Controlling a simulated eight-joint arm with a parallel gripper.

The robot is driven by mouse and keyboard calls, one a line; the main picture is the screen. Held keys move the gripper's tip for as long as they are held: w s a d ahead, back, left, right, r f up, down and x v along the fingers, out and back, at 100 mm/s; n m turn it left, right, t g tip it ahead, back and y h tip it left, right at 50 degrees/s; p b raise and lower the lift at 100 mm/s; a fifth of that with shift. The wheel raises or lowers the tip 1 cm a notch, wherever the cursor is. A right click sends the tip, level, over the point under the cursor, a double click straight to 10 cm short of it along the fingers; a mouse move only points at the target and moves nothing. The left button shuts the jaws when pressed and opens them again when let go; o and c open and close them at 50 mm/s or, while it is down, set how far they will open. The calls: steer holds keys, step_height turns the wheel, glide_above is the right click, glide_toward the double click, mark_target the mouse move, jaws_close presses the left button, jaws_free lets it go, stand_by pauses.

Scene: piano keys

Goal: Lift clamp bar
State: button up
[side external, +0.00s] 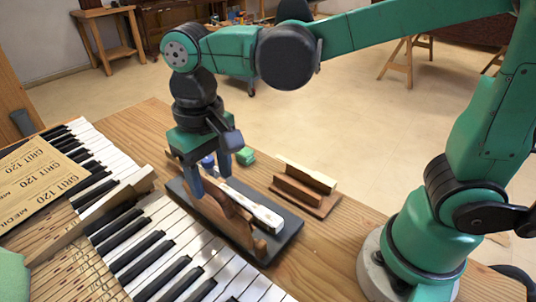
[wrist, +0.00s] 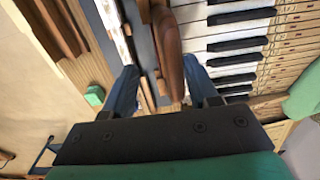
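The clamp bar looks to be the brown wooden bar (side external: 237,216) lying lengthwise on a dark base (side external: 281,240), beside a white key piece (side external: 258,210). In the wrist view the brown bar (wrist: 169,55) shows between my fingers, with the white piece (wrist: 116,32) to its left. My gripper (side external: 212,182) points down over the far part of the base. Its two blue fingers are spread apart in the wrist view (wrist: 162,65), with gaps to the bar. The fingers hide part of the bar in the side view; its contact points are hidden.
The piano keyboard (side external: 150,237) runs along the left, with sandpaper sheets (side external: 38,170) on it. A small wooden stand (side external: 305,198) sits right of the base, and a green block (side external: 245,156) lies behind. Bare bench (side external: 325,250) lies at the front right.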

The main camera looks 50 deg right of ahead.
steer(key=shift+r, duration=0.1)
stand_by(0.3)
step_height(320, 180, up, 6)
steer(key=shift+f, duration=0.1)
stand_by(0.5)
steer(key=d+f+t, duration=0.3)
steer(key=d, duration=0.3)
steer(key=s+d+f+t, duration=0.1)
steer(key=d+f+t, duration=0.1)
steer(key=d+t, duration=0.2)
steer(key=d, duration=0.2)
steer(key=shift+s+d+f, duration=0.25)
steer(key=shift+d+f, duration=0.1)
steer(key=shift+f, duration=0.05)
